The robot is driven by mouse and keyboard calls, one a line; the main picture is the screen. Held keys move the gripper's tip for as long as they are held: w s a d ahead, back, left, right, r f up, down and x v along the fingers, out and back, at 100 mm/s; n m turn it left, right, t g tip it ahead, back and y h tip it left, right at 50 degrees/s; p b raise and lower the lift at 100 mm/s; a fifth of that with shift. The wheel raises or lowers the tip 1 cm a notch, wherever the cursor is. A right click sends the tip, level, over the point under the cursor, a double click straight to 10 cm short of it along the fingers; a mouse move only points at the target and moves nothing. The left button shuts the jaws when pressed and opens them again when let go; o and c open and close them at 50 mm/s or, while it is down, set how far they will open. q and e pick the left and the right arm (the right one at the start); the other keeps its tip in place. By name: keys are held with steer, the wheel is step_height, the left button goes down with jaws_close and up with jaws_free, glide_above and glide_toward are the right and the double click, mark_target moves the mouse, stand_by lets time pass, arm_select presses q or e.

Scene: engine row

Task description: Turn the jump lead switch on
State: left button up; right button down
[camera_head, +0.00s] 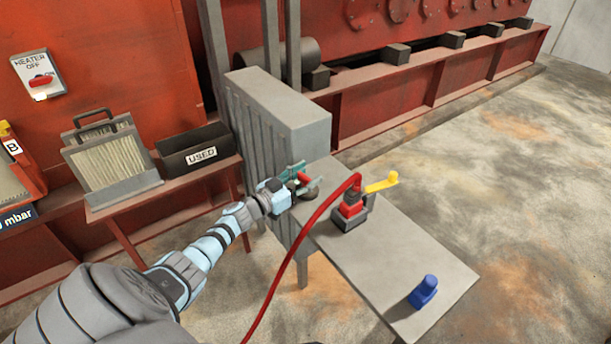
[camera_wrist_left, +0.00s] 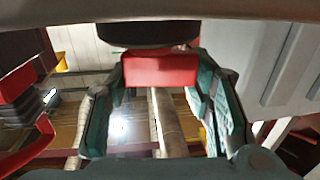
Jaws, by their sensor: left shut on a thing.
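My left gripper (camera_head: 306,182) reaches in from the left over the grey shelf, beside the tall grey cabinet. It is shut on a red switch handle (camera_head: 304,177), and a dark round base (camera_head: 309,193) shows by the fingertips. In the left wrist view the red handle (camera_wrist_left: 161,69) sits between the two green fingers, against the dark round base (camera_wrist_left: 148,33). The fingers hide part of the handle. I cannot read any on or off mark on it. My right gripper is out of view.
A red and black connector (camera_head: 350,208) with a thick red cable (camera_head: 297,245) and a yellow lever (camera_head: 381,183) stands just right of my gripper. A blue piece (camera_head: 423,291) sits at the near end of the grey shelf (camera_head: 400,245). The grey cabinet (camera_head: 285,110) rises behind.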

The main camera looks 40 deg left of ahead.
arm_select(q)
steer(key=shift+w+a+f+m+h+b, duration=0.1)
steer(key=shift+w+f+m+h+b, duration=0.1)
steer(key=shift+m+h+b, duration=0.4)
steer(key=shift+s+g+h, duration=0.1)
steer(key=shift+g+h, duration=0.2)
steer(key=shift+h, duration=0.1)
steer(key=shift+r, duration=0.2)
steer(key=o, duration=1.2)
steer(key=v, duration=1.2)
